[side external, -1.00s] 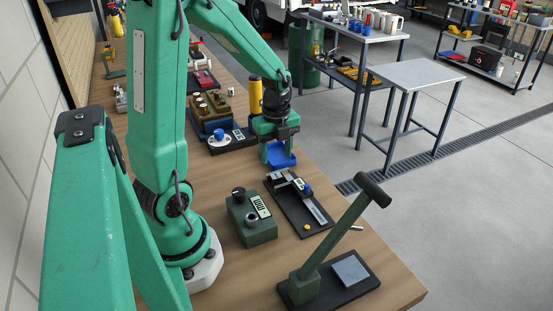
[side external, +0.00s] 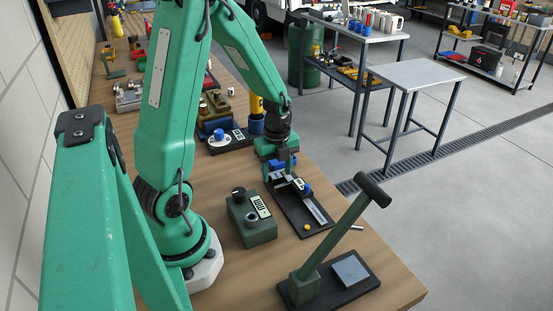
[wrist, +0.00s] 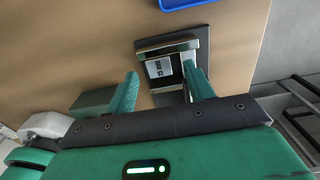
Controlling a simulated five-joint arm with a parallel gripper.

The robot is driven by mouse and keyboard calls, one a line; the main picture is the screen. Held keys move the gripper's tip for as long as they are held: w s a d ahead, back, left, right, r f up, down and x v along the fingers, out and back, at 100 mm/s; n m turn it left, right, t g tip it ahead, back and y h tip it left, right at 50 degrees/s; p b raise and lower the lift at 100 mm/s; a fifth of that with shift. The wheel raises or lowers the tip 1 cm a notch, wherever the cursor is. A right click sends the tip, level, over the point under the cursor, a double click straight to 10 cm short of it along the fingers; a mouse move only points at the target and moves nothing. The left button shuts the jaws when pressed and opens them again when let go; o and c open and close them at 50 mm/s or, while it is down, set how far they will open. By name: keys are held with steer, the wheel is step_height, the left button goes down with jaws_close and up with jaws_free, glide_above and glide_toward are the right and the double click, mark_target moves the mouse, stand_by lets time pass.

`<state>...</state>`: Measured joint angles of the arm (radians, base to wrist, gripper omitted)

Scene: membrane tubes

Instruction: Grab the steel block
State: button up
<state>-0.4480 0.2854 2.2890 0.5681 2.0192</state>
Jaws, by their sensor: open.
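In the wrist view a bright steel block (wrist: 164,50) shows at the far part of a dark base plate (wrist: 203,42), with a white printed label (wrist: 157,68) in front of it. In the side view the dark base plate (side external: 290,214) also carries a steel strip (side external: 317,210) and a blue knob (side external: 305,190). My gripper (side external: 278,172) is low over the plate's far end there and partly hides it. In the wrist view my gripper (wrist: 160,84) is open, its two green fingers on either side of the fixture. Whether they touch it, I cannot tell.
A blue tray (wrist: 190,3) lies just beyond the base plate in the wrist view. A dark green box with knobs (side external: 251,217) stands left of the plate. A lever tool (side external: 330,245) leans up at the near right. A yellow cylinder (side external: 257,103) stands behind.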

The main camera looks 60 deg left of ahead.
steer(key=shift+f, duration=0.75)
steer(key=shift+c, duration=0.2)
jaws_close()
